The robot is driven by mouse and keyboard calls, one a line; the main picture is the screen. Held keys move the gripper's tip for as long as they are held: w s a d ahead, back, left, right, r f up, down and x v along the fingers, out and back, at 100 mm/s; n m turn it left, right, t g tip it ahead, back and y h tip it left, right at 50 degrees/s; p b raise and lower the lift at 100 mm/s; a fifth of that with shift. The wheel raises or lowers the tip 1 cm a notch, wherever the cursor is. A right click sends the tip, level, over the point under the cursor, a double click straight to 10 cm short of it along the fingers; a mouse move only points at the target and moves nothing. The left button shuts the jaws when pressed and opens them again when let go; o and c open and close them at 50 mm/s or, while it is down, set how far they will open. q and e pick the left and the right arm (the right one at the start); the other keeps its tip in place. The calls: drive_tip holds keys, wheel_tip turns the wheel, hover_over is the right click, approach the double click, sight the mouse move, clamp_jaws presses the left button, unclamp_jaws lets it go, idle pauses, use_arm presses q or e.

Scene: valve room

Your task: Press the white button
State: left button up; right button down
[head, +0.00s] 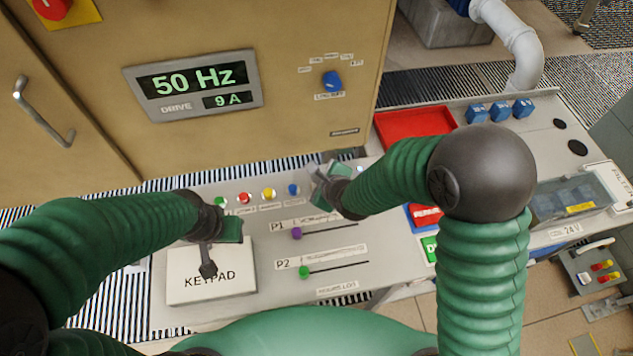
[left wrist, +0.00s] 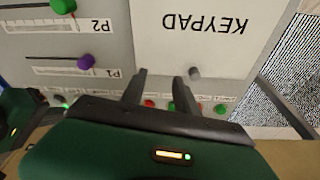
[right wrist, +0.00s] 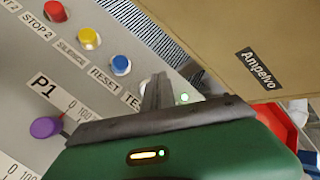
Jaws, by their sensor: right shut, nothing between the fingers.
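A row of buttons runs along the back of the grey console: green (head: 220,202), red (head: 244,198), yellow (head: 269,194) and blue (head: 293,189). The spot beyond the blue one, labelled TEST, is largely covered by my right gripper (head: 318,175). In the right wrist view a pale sliver beside the right fingers (right wrist: 158,92) may be the white button; I cannot tell whether they touch it. The right fingers are together and empty. My left gripper (head: 208,268) is over the keypad panel (head: 185,285). Its fingers stand apart with nothing between them in the left wrist view (left wrist: 162,90).
A beige cabinet (head: 290,30) with a drive display (head: 195,85) and a blue knob (head: 332,80) rises behind the console. Purple (head: 297,233) and green (head: 304,272) slider knobs sit in front of the buttons. A red tray (head: 415,122) lies to the right.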

use_arm(q)
drive_tip(key=shift+f, duration=0.1)
use_arm(e)
drive_tip(key=shift+f, duration=0.1)
idle(0.6)
use_arm(q)
drive_tip(key=shift+f+b, duration=0.25)
drive_tip(key=shift+b, duration=0.05)
use_arm(e)
drive_tip(key=shift+s+f, duration=0.1)
drive_tip(key=shift+f, duration=0.2)
use_arm(q)
drive_tip(key=shift+f+b, duration=0.4)
drive_tip(key=shift+b, duration=0.05)
use_arm(e)
drive_tip(key=shift+f, duration=0.45)
use_arm(q)
drive_tip(key=shift+r, duration=0.15)
use_arm(e)
drive_tip(key=shift+r, duration=0.15)
use_arm(q)
drive_tip(key=shift+r+p, duration=0.55)
drive_tip(key=shift+p, duration=0.2)
use_arm(e)
drive_tip(key=shift+r, duration=0.75)
